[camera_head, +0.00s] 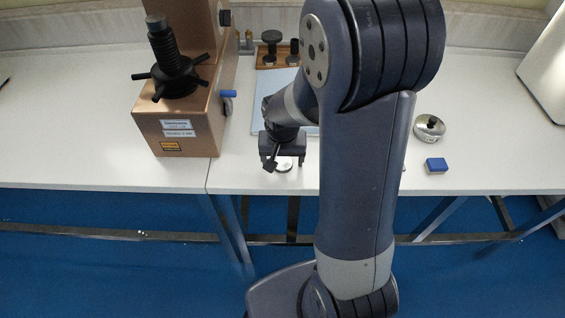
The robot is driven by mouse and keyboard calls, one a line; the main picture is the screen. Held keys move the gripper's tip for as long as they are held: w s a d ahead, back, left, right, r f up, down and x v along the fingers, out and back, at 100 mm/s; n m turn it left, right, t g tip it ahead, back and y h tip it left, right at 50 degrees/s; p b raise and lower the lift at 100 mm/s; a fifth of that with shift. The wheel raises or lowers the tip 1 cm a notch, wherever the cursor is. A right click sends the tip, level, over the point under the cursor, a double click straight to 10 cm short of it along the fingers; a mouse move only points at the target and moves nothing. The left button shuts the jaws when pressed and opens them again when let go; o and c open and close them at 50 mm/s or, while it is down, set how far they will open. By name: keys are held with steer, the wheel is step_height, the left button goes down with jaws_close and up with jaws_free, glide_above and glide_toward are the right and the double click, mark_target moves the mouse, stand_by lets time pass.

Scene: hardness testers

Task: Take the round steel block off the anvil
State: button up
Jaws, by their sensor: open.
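The copper-coloured hardness tester (185,125) stands on the left of the bench. Its black screw and spoked handwheel (175,78) rise from the base, with the dark anvil top (156,22) at the upper end. I can make out no steel block on that top. My gripper (284,160) is open, low over the bench, right of the tester. A small round pale metal disc (285,166) shows at its jaws; whether they touch it I cannot tell. A larger shiny round steel piece (430,126) lies on the bench, right of my arm.
A blue box (436,166) lies near the front edge. A pale machine (548,70) stands far right. My arm hides the middle.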

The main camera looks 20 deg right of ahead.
steer(key=shift+c, duration=0.5)
steer(key=c, duration=1.3)
